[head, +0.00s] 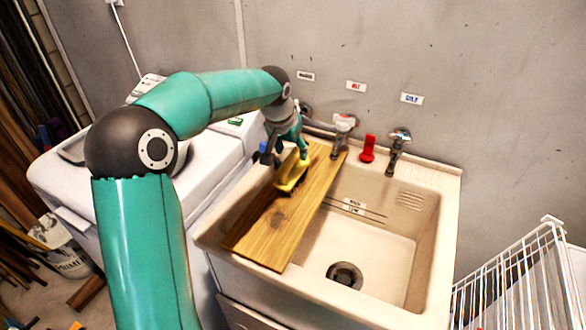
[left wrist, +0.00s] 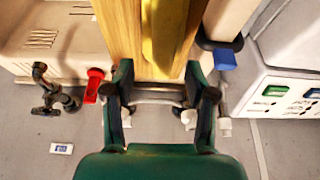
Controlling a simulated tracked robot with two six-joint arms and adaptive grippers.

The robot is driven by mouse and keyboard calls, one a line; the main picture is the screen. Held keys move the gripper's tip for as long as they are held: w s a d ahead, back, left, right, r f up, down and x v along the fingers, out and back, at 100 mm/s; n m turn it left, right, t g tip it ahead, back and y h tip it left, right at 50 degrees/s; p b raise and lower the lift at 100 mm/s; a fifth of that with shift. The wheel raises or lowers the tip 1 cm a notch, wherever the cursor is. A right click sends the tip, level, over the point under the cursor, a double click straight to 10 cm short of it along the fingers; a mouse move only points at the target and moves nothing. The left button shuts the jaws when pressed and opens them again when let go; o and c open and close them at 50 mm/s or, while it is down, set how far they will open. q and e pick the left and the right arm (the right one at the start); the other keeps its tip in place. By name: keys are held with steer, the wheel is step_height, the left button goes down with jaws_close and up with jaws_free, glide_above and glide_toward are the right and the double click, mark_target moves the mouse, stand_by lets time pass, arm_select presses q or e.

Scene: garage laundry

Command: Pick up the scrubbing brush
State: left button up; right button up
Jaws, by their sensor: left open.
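The yellow scrubbing brush (head: 291,174) lies on a wooden board (head: 268,236) that spans the left part of the sink. Its dark bristles face down toward the board. My left gripper (head: 292,143) is above the far end of the brush, with part of the brush close to its fingers. In the left wrist view the brush (left wrist: 161,40) runs lengthwise ahead of the open left fingers (left wrist: 158,72), roughly centred between them. I cannot tell whether the fingers touch it. My right gripper is in neither view.
The sink (head: 385,235) has an open basin right of the board. Taps (head: 397,150) and a red object (head: 367,149) stand along its back rim. A white washing machine (head: 222,160) stands left. A white wire rack (head: 520,275) is at the right.

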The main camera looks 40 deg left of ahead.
mark_target(292, 156)
arm_select(q)
steer(key=p+x, duration=0.1)
steer(key=x, duration=0.4)
steer(key=shift+s+a, duration=0.15)
steer(key=shift+s, duration=0.05)
jaws_close()
